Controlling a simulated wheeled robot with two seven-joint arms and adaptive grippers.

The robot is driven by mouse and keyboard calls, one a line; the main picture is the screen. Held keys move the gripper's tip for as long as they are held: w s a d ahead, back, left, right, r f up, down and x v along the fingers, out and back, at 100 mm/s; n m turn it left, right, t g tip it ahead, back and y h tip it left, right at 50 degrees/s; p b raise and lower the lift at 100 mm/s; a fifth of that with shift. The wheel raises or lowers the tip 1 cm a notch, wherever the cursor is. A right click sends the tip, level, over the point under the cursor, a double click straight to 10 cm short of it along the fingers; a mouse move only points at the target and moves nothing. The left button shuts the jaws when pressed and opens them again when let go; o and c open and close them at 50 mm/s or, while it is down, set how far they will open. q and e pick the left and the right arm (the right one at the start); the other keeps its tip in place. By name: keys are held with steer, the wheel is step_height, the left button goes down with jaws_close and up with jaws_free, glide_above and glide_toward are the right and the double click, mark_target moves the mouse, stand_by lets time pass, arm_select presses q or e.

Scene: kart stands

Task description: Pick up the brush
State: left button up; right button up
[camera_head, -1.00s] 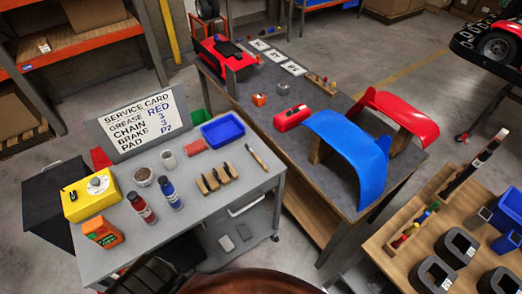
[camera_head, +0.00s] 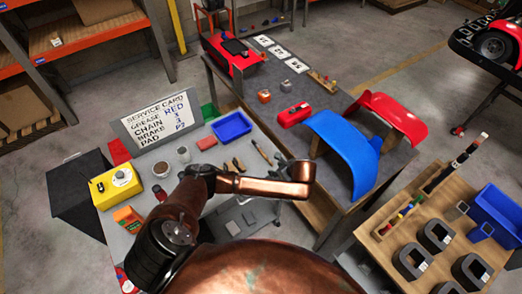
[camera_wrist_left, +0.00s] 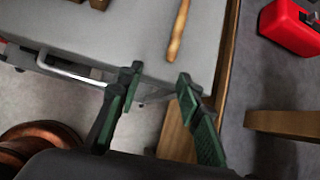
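The brush (camera_head: 262,153) lies on the grey service cart (camera_head: 226,215), near its right edge. Its wooden handle also shows at the top of the left wrist view (camera_wrist_left: 177,32); the brush's other end is out of that frame. My left gripper (camera_wrist_left: 159,78) is open and empty, its dark green fingers apart, just short of the handle's end and over the cart's edge. In the head view the left gripper (camera_head: 281,158) is small and mostly hidden by my copper wrist, beside the brush. My right gripper is not in view.
The cart also holds a blue tray (camera_head: 231,127), a yellow box (camera_head: 117,188), wooden blocks and bottles partly behind my arm. A workbench with a red case (camera_head: 294,115) and a blue fender (camera_head: 345,150) stands to the right.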

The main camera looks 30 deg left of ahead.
mark_target(265, 156)
arm_select(q)
steer(key=shift+m+y, duration=0.5)
steer(key=shift+y, duration=0.3)
steer(key=w+a+r, duration=0.1)
steer(key=a, duration=0.1)
steer(key=w+a+r, duration=0.2)
steer(key=shift+w, duration=0.15)
steer(key=shift+w+a+f, duration=0.1)
steer(key=shift+a+f, duration=0.15)
steer(key=shift+a, duration=0.05)
steer(key=x, duration=0.6)
steer(key=shift+d+f, duration=0.3)
steer(key=shift+f, duration=0.05)
steer(key=shift+a+f, duration=0.25)
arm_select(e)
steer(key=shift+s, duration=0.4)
arm_select(q)
steer(key=c, duration=0.5)
jaws_close()
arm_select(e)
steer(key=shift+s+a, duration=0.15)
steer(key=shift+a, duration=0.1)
